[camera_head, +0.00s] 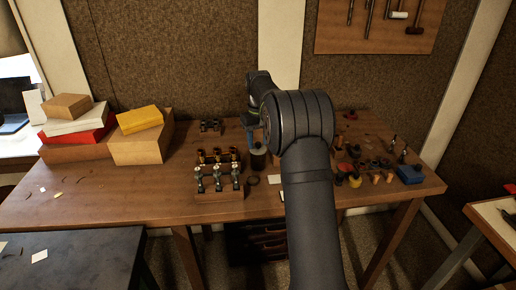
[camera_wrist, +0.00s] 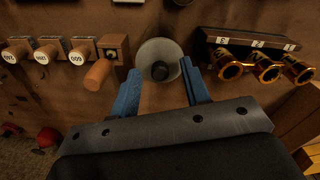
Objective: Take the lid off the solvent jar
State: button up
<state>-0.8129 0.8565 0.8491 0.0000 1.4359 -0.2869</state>
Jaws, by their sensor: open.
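The solvent jar (camera_head: 258,158) stands on the wooden bench, partly hidden behind my arm. In the wrist view its round grey top (camera_wrist: 148,50) has a dark round knob (camera_wrist: 159,71) at the middle. My gripper (camera_wrist: 160,68) is open, with its blue fingers on either side of the knob in that view. Nothing is held between them. The gripper (camera_head: 250,119) also shows in the head view above the jar, partly hidden by my wrist. I cannot tell whether the fingers touch the lid.
A rack of brass parts (camera_wrist: 265,70) is on the right in the wrist view. Labelled wooden pegs (camera_wrist: 48,53) and a loose-looking wooden cylinder (camera_wrist: 98,74) are on the left. A black ring (camera_head: 252,180) lies in front of the jar. Boxes (camera_head: 142,143) fill the bench's left end.

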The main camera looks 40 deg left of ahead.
jog(key=shift+f, duration=0.2)
grip_shut()
jog(key=shift+r, duration=0.1)
